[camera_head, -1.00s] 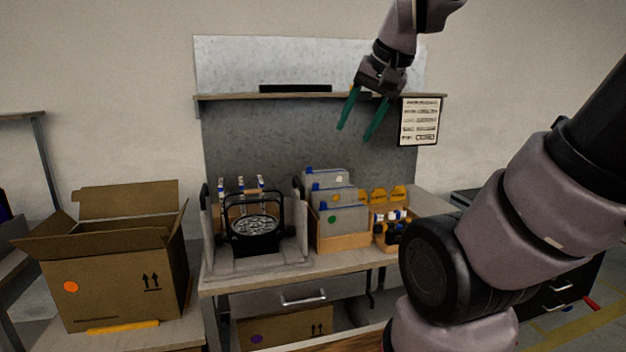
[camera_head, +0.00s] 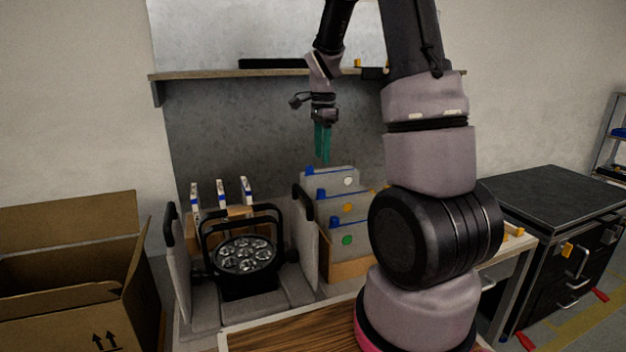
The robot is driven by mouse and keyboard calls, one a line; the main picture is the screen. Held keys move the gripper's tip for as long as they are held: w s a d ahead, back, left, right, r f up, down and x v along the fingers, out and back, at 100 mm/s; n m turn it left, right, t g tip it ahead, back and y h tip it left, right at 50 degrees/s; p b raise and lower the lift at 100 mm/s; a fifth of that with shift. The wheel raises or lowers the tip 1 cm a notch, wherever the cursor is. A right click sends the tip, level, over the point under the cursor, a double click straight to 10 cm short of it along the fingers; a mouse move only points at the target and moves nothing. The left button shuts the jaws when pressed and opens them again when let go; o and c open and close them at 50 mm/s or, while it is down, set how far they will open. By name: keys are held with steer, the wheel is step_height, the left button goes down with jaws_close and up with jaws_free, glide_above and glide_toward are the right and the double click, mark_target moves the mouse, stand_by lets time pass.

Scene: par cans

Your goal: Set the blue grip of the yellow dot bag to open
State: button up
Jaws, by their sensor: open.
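The yellow dot bag (camera_head: 335,207) is a grey, translucent pouch, the middle one of three upright bags standing one behind another in a wooden box (camera_head: 345,271). Its blue grip (camera_head: 321,193) sits at the left end of its top edge. The front bag (camera_head: 334,242) has a green dot and the back bag (camera_head: 322,182) a white dot, each with its own blue grip. My gripper (camera_head: 322,158) points down with teal fingers, seen nearly edge-on, just above the back bag in the picture. It is open and empty. My arm hides the right side of the bin area.
A black par can (camera_head: 247,256) sits in a grey padded case left of the bags. A shelf (camera_head: 215,74) runs above. An open cardboard box (camera_head: 70,270) stands at left, and a dark drawer cabinet (camera_head: 550,205) at right.

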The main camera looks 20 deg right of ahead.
mark_target(321, 190)
steer(key=f, duration=1.1)
steer(key=shift+w+f, duration=0.1)
steer(key=shift+w, duration=0.2)
jaws_close()
stand_by(0.9)
